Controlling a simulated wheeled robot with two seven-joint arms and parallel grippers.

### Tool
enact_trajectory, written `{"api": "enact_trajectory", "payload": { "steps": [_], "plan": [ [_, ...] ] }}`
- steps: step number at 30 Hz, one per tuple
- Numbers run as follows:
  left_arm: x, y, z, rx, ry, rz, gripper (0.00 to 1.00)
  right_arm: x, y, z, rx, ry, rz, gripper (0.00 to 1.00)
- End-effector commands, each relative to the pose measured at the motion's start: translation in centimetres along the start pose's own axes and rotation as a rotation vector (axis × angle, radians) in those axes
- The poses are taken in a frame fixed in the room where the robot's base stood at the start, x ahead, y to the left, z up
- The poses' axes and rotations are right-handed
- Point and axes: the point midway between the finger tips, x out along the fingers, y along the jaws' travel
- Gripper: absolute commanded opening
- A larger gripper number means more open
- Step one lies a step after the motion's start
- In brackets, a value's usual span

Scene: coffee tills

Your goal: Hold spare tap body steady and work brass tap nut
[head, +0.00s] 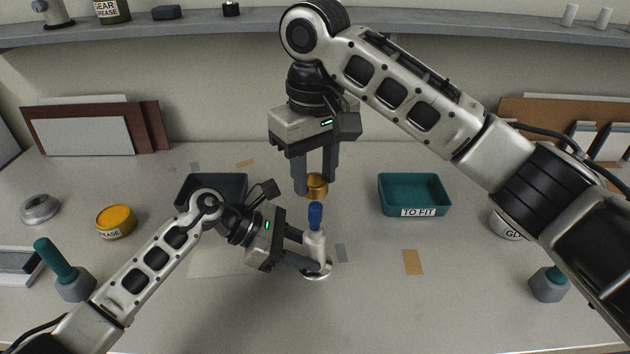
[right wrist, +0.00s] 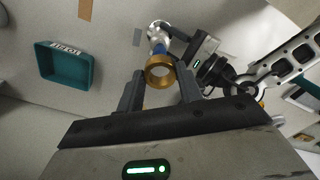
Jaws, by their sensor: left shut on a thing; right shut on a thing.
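The spare tap body (head: 314,241) stands upright on the bench, pale metal with a blue top and a round foot. My left gripper (head: 311,254) is shut on its lower body from the left, hiding part of it. The brass tap nut (head: 317,181) is a gold ring. My right gripper (head: 315,190) points down and is shut on the nut, holding it just above the blue top, with a small gap visible. In the right wrist view the nut (right wrist: 160,75) sits between the fingertips, with the tap body (right wrist: 158,36) beyond it.
A teal tray (head: 414,212) labelled "TO FIT" stands to the right, looking empty. A dark tray (head: 212,178) stands behind my left wrist. Bench in front is clear.

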Motion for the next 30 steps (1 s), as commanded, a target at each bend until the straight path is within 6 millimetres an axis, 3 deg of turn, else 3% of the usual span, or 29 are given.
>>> {"api": "enact_trajectory", "payload": {
  "steps": [12,13,15,25,30],
  "plan": [
    [0.0,0.0,0.1,0.0,-0.001,0.0,0.0,-1.0,0.0,0.0,0.001,-0.001,0.0,0.0],
    [0.0,0.0,0.1,0.0,-0.001,0.0,0.42,-1.0,0.0,0.0,0.001,-0.001,0.0,0.0],
    [0.0,0.0,0.1,0.0,-0.001,0.0,0.62,-1.0,0.0,0.0,0.001,-0.001,0.0,0.0],
    [-0.2,0.0,0.0,0.0,0.0,0.001,0.62,-0.9,0.0,0.0,0.001,0.0,0.0,0.0],
    [-2.4,0.1,0.0,0.002,0.002,0.004,0.62,-0.9,0.0,0.0,0.001,0.0,0.0,0.0]
  ]
}}
